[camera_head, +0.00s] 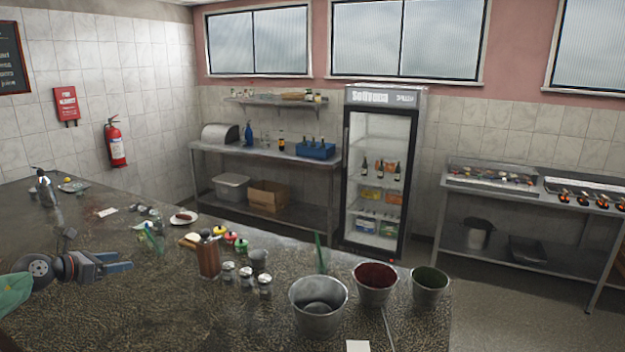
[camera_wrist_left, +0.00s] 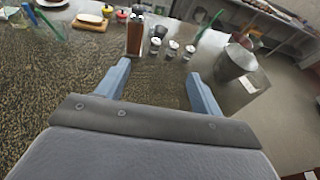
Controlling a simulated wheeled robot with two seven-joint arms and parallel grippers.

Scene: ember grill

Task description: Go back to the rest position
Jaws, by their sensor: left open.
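My left gripper (camera_head: 122,266) reaches in from the left over the dark stone counter (camera_head: 150,315). Its two blue fingers are apart with nothing between them; the open gripper also shows in the left wrist view (camera_wrist_left: 158,92). My right gripper is in neither view.
Shakers (camera_head: 246,277) stand beside the holder. Metal buckets (camera_head: 318,306) stand at the counter's right end. A plate (camera_head: 183,219) lies behind the holder. A glass-door fridge (camera_head: 380,170) stands behind. The front left of the counter is bare.

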